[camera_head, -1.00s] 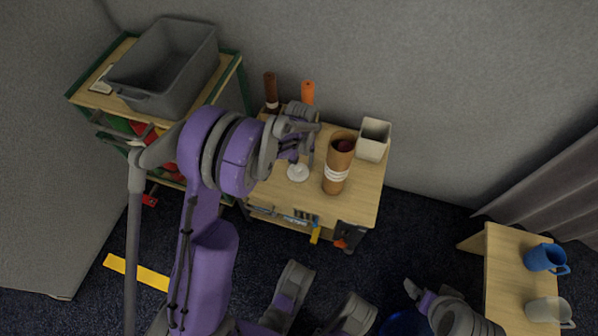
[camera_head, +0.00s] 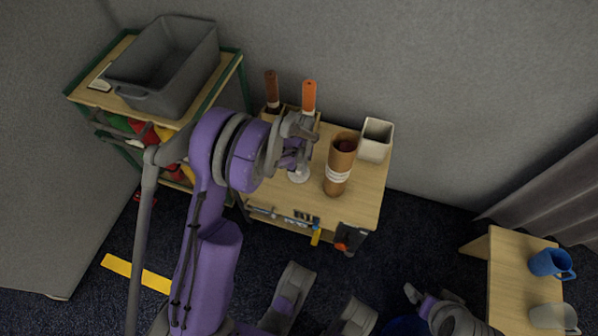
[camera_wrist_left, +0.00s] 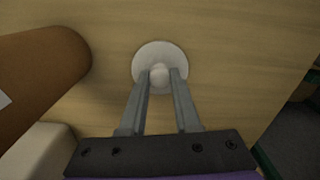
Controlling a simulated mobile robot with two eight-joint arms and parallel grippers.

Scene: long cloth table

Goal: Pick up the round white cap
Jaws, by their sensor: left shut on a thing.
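The round white cap (camera_head: 299,176) is at the wooden bench top, left of the brown cylinder. In the left wrist view the cap (camera_wrist_left: 160,53) is a white disc with a small round knob. My left gripper (camera_wrist_left: 160,77) has its two fingers on either side of that knob and is shut on it. In the head view my left gripper (camera_head: 300,160) hides part of the cap. Whether the cap is clear of the wood cannot be told. My right gripper (camera_head: 420,296) is low at the right, away from the bench; its jaws are unclear.
The brown cylinder with white bands (camera_head: 340,165) stands close right of the cap, a whitish square container (camera_head: 376,140) behind it. Orange (camera_head: 309,97) and brown (camera_head: 272,88) upright items stand behind my gripper. A grey bin (camera_head: 165,65) is on the left shelf.

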